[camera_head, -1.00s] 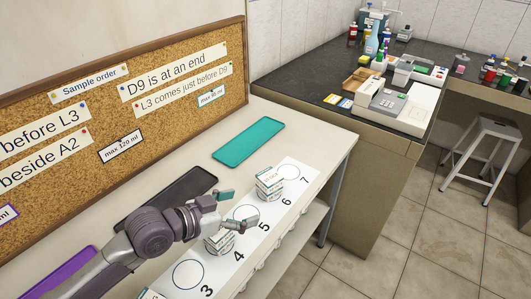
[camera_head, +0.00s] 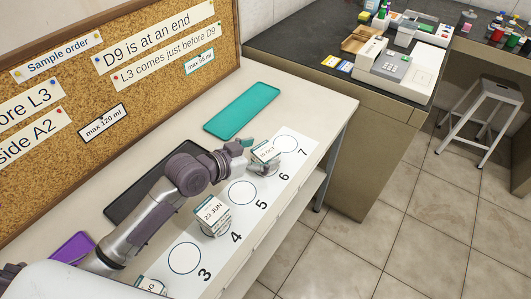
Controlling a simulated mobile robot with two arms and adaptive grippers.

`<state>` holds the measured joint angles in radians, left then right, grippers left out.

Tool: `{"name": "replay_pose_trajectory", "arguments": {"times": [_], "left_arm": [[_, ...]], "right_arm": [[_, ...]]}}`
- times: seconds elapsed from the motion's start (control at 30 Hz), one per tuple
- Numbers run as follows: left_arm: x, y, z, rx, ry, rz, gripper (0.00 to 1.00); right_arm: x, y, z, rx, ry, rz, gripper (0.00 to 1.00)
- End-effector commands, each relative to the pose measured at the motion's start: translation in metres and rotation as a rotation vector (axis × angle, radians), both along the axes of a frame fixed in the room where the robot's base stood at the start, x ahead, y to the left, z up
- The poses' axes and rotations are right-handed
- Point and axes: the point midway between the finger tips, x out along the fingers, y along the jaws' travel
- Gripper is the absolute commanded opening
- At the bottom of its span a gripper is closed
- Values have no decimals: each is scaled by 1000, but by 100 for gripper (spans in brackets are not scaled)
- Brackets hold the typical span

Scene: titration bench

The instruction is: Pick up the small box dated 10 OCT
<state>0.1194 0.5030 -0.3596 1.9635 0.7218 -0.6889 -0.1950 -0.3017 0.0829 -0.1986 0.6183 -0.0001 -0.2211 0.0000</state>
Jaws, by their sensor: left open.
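The small box with an OCT label (camera_head: 266,152) stands on the numbered white strip by the 6; its day number is hard to read. My left gripper (camera_head: 254,157) is open at the left side of this box, with its fingers close to it. I cannot tell whether they touch it. A second small box, labelled 23 JUN (camera_head: 213,212), stands by the 4. A third box (camera_head: 150,286) is cut off at the bottom edge, its label only partly showing. My right gripper is not in view.
The white strip (camera_head: 214,252) has empty circles by 3, 5 and 7. A teal tray (camera_head: 242,110), a dark tray (camera_head: 122,207) and a purple tray (camera_head: 72,248) lie along the back. A corkboard (camera_head: 75,92) stands behind. The dark bench (camera_head: 300,40) is beyond.

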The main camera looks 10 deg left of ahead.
Motion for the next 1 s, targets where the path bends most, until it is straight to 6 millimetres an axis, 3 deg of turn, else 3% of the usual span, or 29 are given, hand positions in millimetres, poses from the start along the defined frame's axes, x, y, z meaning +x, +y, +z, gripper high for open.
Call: {"name": "replay_pose_trajectory", "arguments": {"times": [0.3, 0.63, 0.9, 1.0], "left_arm": [[34, -19, -18, -3, 1, 1, 90], [39, -23, -22, 0, 0, 1, 90], [39, -23, -22, 0, 0, 1, 45], [39, -23, -22, 0, 0, 1, 34]], "right_arm": [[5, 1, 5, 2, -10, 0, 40], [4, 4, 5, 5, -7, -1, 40], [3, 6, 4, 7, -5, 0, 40], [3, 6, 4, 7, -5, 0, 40]]}}
